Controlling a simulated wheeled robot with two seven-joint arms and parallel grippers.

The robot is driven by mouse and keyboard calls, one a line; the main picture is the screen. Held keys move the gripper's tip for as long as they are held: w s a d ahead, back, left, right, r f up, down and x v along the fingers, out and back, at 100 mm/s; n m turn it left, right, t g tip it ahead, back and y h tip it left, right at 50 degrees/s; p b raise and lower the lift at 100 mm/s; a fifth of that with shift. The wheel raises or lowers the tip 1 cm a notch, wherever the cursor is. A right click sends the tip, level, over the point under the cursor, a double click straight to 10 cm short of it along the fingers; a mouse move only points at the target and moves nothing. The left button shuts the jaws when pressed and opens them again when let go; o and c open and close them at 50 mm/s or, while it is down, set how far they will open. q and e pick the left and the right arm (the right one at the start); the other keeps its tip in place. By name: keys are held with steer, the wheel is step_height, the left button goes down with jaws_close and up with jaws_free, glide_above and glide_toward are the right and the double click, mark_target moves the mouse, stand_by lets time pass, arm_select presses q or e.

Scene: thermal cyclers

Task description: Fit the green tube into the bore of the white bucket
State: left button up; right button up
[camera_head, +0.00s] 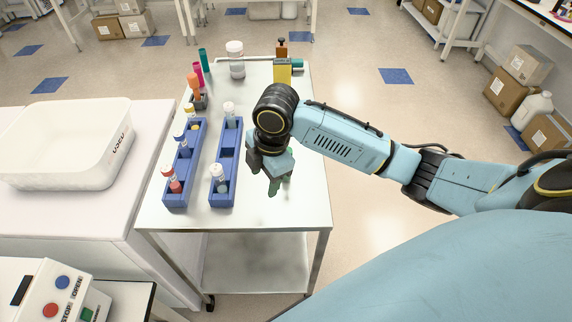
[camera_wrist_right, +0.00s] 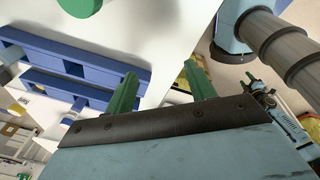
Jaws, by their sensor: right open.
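A teal-green tube (camera_head: 204,60) stands upright at the back left of the steel table. A white jar-like vessel (camera_head: 236,62), possibly the white bucket, stands to its right; no bore can be made out. My right gripper (camera_head: 279,187) hangs over the right part of the table, to the right of the blue racks and well in front of the tube. In the right wrist view its green fingers (camera_wrist_right: 162,90) are apart with nothing between them. A round green thing (camera_wrist_right: 80,5) is cut off at that view's top edge; I cannot tell what it is. My left gripper is out of view.
Two blue racks (camera_head: 204,204) with capped tubes stand on the steel table (camera_head: 270,212). A yellow block (camera_head: 283,72) stands at the back, and red and orange tubes stand near the teal one. A white tub (camera_head: 65,150) sits on the left counter. The table's front right is bare.

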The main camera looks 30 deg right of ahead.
steer(key=w+d+r+n+g+h, duration=0.1)
steer(key=w+d+r+n, duration=0.3)
steer(key=d+r, duration=0.65)
steer(key=f, duration=0.4)
steer(key=a+f, duration=0.1)
steer(key=f, duration=0.1)
steer(key=shift+w+f, duration=0.25)
steer(key=shift+f, duration=0.1)
steer(key=shift+w+a+f+b, duration=0.1)
steer(key=shift+w+f+b, duration=0.05)
steer(key=shift+f, duration=1.2)
steer(key=shift+w+a+f+b, duration=0.1)
steer(key=shift+w+f+b, duration=0.05)
steer(key=shift+f, duration=1.2)
steer(key=shift+c, duration=0.3)
jaws_close()
